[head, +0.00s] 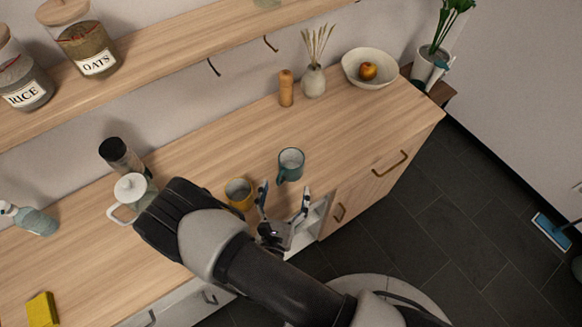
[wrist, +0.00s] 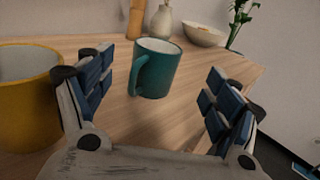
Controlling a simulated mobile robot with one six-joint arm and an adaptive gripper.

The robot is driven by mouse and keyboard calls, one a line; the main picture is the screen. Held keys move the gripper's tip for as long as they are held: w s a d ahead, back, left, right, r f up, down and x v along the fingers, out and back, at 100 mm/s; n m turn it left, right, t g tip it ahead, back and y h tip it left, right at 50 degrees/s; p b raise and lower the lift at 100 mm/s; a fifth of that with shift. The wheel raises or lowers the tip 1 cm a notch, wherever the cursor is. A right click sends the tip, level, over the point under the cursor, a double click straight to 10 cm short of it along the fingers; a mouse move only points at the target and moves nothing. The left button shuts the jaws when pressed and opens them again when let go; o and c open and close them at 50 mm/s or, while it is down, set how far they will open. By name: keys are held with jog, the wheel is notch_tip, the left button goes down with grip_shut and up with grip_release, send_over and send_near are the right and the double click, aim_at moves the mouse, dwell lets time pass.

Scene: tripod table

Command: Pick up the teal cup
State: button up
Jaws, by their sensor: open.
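The teal cup (head: 290,165) stands upright on the wooden counter, near its front edge. In the wrist view the teal cup (wrist: 157,68) is ahead of my gripper, between the lines of the two fingers, with its handle toward the left. My gripper (head: 284,192) is open and empty, just short of the cup on the front side. In the wrist view its fingers (wrist: 160,95) are spread wide, and neither appears to touch the cup.
A yellow cup (head: 239,193) stands close to the left finger; it also shows in the wrist view (wrist: 25,100). A wooden mill (head: 286,90), vase (head: 313,82) and bowl (head: 355,60) stand behind. The counter right of the cup is clear.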

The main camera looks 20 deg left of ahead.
aim_at(290, 170)
jog(key=w, duration=0.5)
jog(key=shift+a, duration=0.15)
jog(key=shift+w+a+f+b, duration=0.15)
jog(key=shift+w+b, duration=0.1)
jog(key=shift+w, duration=0.65)
jog(key=shift+w+a+b, duration=0.1)
jog(key=shift+w+b, duration=0.2)
jog(key=shift+w, duration=0.55)
jog(key=shift+w+a+f+b, duration=0.15)
jog(key=shift+w+b, duration=0.1)
jog(key=shift+w, duration=0.65)
jog(key=shift+c, duration=0.2)
jog(key=shift+r, duration=0.1)
jog(key=c, duration=1.3)
